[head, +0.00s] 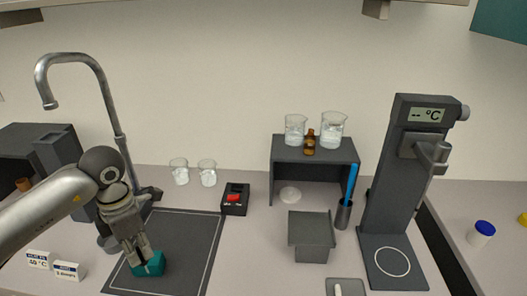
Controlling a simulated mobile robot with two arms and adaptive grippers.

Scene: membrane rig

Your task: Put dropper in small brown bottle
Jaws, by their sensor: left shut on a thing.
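A small brown bottle (310,149) stands on top of the dark shelf box, between two glass beakers. Another brown shape shows right behind it, and I cannot tell whether it is a second bottle. I cannot make out the dropper for certain. My left gripper (142,259) points down over the dark mat at the lower left and is shut on a teal object (154,265), partly hidden by the fingers. It is low at the mat, and I cannot tell whether it touches it. My right gripper is not in view.
The dark shelf box (351,151) stands at the back, with a grey bin (312,234) in front. A holder (343,216) with a blue stick (352,183) and a tall device (380,200) stand right. A tap (110,100) rises left. The dark mat (195,235) is mostly bare.

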